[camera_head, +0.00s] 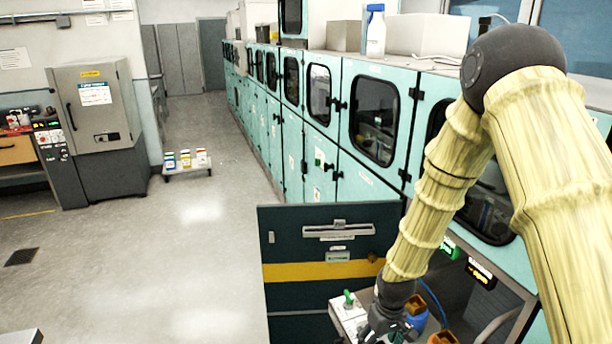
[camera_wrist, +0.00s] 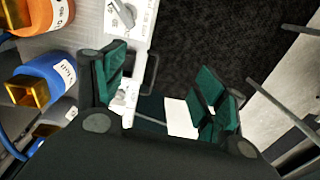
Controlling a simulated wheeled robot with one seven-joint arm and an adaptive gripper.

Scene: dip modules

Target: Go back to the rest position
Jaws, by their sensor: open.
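My gripper (camera_head: 384,322) is low at the bottom of the head view, at the end of my arm in its yellowish sleeve. It is over the opened lower compartment of the teal cabinets (camera_head: 372,108). In the wrist view my gripper (camera_wrist: 165,88) has its two green-padded fingers well apart, with nothing between them. A blue container (camera_wrist: 62,78) with a yellow square neck lies to the left of the fingers in the wrist view. An orange container (camera_wrist: 45,14) is above it at the top left. The blue one also shows beside my gripper in the head view (camera_head: 416,312).
A dark open door (camera_head: 330,243) with a yellow stripe stands left of my gripper. A white unit with a green knob (camera_head: 348,298) is close to it. A low cart with bottles (camera_head: 187,163) stands farther back. The grey floor (camera_head: 190,260) to the left is largely clear.

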